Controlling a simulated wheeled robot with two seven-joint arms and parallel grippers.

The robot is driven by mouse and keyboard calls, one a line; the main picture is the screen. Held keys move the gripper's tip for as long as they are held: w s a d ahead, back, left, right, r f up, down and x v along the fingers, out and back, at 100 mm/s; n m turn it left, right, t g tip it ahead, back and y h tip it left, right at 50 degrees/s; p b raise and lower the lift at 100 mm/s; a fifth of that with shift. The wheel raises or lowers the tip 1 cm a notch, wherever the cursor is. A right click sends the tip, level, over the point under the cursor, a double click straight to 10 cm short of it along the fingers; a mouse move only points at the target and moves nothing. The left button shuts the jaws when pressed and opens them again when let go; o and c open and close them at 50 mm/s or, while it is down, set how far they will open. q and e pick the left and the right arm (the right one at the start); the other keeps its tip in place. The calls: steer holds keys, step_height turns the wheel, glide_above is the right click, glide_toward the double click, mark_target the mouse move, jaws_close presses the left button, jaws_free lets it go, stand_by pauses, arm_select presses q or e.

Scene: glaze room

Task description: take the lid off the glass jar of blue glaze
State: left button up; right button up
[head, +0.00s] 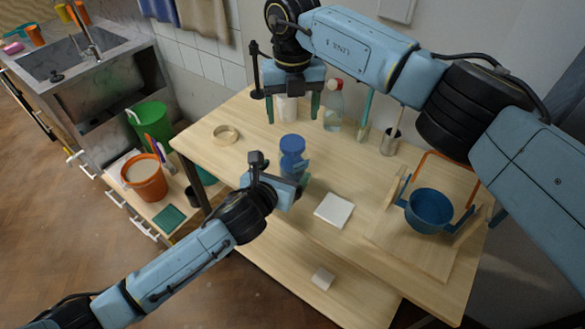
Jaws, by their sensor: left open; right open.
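The jar of blue glaze (291,164) stands upright on the wooden table, with a blue lid (292,143) on top. My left gripper (287,180) is open at the near side of the jar, low down, and hides its lower part. I cannot tell whether its fingers touch the glass. My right gripper (293,106) points down, open, above the back of the table, behind the jar in the picture. A white container (287,110) shows between its fingers; I cannot tell how far below them it is.
A bottle with a red cap (335,88), a green stick-like tool (367,108) and a metal cup (390,143) stand along the back. A wooden ring (225,134) lies left, a white tile (334,210) in front. A blue pot (430,208) sits on a board at right.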

mark_target(287, 169)
arm_select(q)
steer(key=shift+x, duration=2.8)
jaws_close()
arm_select(e)
steer(key=m, duration=0.5)
steer(key=shift+m, duration=0.3)
steer(key=m, duration=0.3)
steer(key=shift+m, duration=0.3)
steer(key=m, duration=0.8)
steer(key=shift+m, duration=0.3)
steer(key=shift+f, duration=4)
